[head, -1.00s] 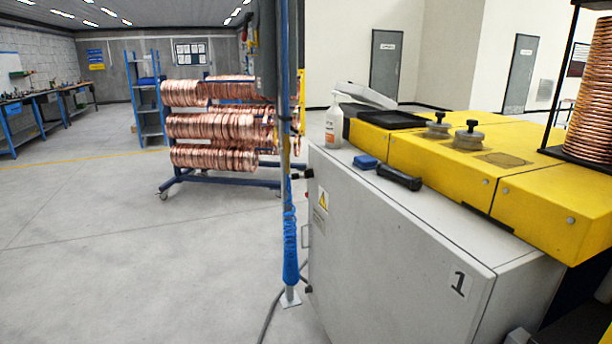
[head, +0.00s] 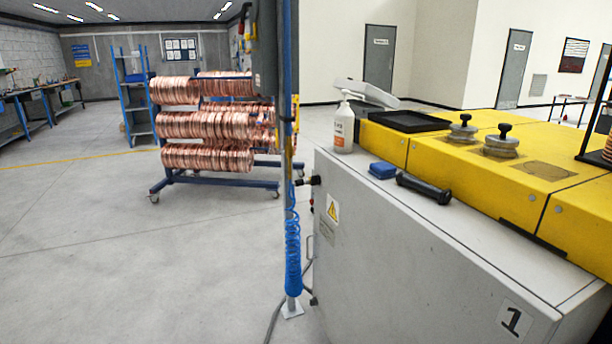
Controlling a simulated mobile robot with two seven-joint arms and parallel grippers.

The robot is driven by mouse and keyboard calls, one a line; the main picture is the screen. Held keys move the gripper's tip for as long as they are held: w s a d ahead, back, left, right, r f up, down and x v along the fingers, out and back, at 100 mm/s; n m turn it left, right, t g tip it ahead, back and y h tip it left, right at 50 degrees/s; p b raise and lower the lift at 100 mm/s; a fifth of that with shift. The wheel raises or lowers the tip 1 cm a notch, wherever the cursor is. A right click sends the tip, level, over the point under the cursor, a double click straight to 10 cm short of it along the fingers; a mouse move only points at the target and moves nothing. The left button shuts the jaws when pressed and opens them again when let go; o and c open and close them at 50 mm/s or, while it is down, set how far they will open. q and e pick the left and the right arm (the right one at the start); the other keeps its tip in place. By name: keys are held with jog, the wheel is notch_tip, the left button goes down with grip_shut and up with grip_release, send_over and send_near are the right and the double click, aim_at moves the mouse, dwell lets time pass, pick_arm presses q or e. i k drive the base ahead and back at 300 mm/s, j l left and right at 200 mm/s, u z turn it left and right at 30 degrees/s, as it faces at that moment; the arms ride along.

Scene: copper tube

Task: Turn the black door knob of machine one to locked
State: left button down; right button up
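Machine one is a grey cabinet (head: 420,265) with a yellow top (head: 470,165), at the right of the head view. A label with the number 1 (head: 514,319) is near its lower right corner. A small black knob-like part (head: 308,181) sticks out at the cabinet's upper left edge. I cannot tell whether it is the door knob or whether it stands at locked. A pale bar handle (head: 310,248) is lower on that edge. Neither of my grippers is in view.
A blue post (head: 288,120) with a coiled blue hose (head: 292,255) stands just left of the cabinet. A wheeled rack of copper coils (head: 210,125) is behind. Floor at left is clear.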

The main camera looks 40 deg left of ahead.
aim_at(316, 180)
jog(key=i+j, duration=0.2)
jog(key=j, duration=0.5)
jog(key=i+j+z, duration=0.15)
jog(key=j, duration=0.5)
jog(key=i+j, duration=0.2)
jog(key=j, duration=0.5)
jog(key=i+j+z, duration=0.15)
jog(key=j, duration=0.55)
jog(key=i+j, duration=0.1)
jog(key=j, duration=0.6)
jog(key=i+j+z, duration=0.1)
jog(key=j, duration=0.65)
jog(key=i+j+z, duration=0.1)
jog(key=j, duration=0.6)
